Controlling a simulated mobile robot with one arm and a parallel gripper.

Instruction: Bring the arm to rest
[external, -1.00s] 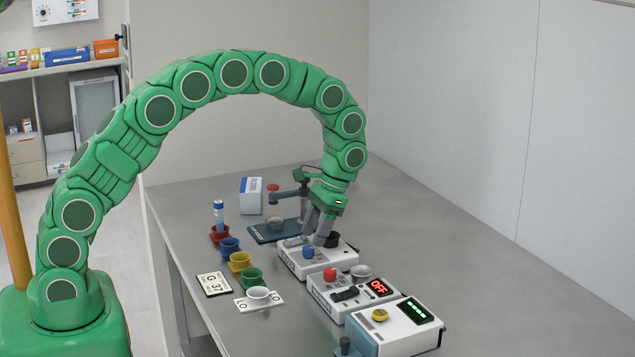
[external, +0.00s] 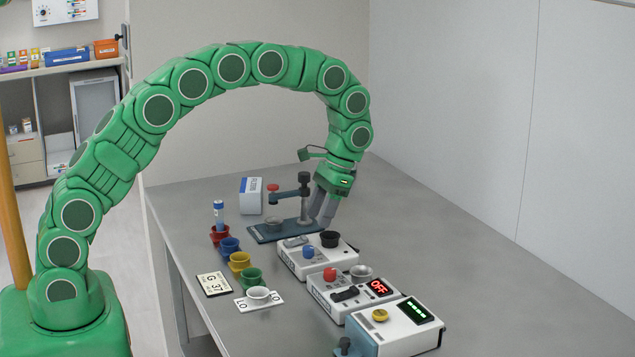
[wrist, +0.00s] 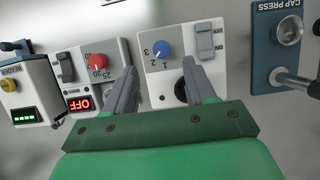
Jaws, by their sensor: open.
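My gripper (external: 323,207) is open and empty, raised above the table behind the white device with the blue knob (external: 308,251). That device has a round black holder (external: 329,239) on top, and my fingers are clear of it. In the wrist view my two grey fingers (wrist: 155,92) stand apart with nothing between them. The blue knob (wrist: 161,47) shows just beyond them, marked 1, 2, 3. My arm arches high over the table from its base at the left.
The cap press (external: 270,232) stands just left of my gripper. A device with a red knob (external: 330,274) and an OFF display, and a reader with a yellow button (external: 380,315), stand nearer the front. Coloured cups (external: 239,262) line the left side. The table's right side is clear.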

